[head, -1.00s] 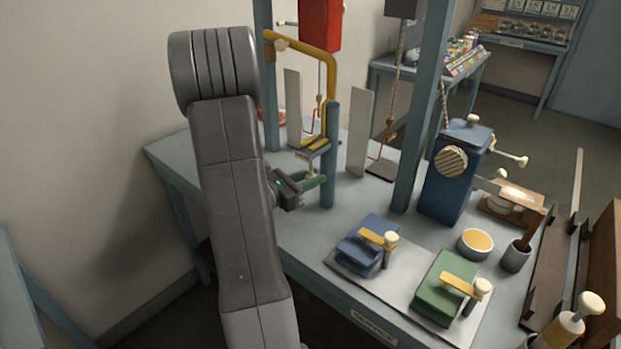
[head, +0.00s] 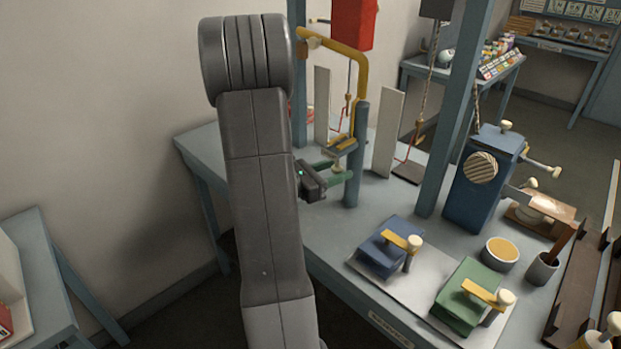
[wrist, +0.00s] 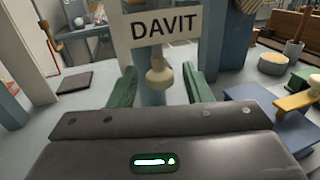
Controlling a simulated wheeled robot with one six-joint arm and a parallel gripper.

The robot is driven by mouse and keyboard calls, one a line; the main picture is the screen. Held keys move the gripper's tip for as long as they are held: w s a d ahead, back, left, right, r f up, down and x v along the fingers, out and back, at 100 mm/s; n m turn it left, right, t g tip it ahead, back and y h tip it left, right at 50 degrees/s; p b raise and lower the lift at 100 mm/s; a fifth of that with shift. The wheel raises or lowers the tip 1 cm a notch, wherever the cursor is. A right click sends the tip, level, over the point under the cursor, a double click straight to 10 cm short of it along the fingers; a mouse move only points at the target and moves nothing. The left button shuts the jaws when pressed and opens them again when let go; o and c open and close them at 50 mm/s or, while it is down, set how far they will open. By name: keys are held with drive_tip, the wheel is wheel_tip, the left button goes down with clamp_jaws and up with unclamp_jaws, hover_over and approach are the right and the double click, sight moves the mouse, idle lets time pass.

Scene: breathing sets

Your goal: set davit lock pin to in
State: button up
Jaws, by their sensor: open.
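The davit is a blue-grey post (head: 357,165) with a bent yellow arm (head: 345,48). Its DAVIT label (wrist: 161,26) is large in the wrist view. Just below the label a cream knob, the lock pin (wrist: 160,73), points toward me. My gripper (wrist: 160,88) is open, with one green finger on each side of the knob. I see a gap on both sides, so the fingers do not appear to touch it. In the head view my gripper (head: 338,172) is at the post, below the label plate, and my arm hides part of the bench.
A blue block (head: 385,255) and a green block (head: 463,300) with yellow levers sit at the bench front. A blue winch box (head: 478,190), a yellow-filled bowl (head: 501,252) and a tall post (head: 455,110) stand to the right. Pale upright panels (head: 388,130) flank the davit.

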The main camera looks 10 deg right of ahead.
drive_tip(key=b+v, duration=0.2)
drive_tip(key=v, duration=1.1)
drive_tip(key=shift+a, duration=0.1)
drive_tip(key=shift+p+x, duration=1.1)
drive_tip(key=shift+x, duration=5.75)
drive_tip(key=shift+s+a, duration=0.1)
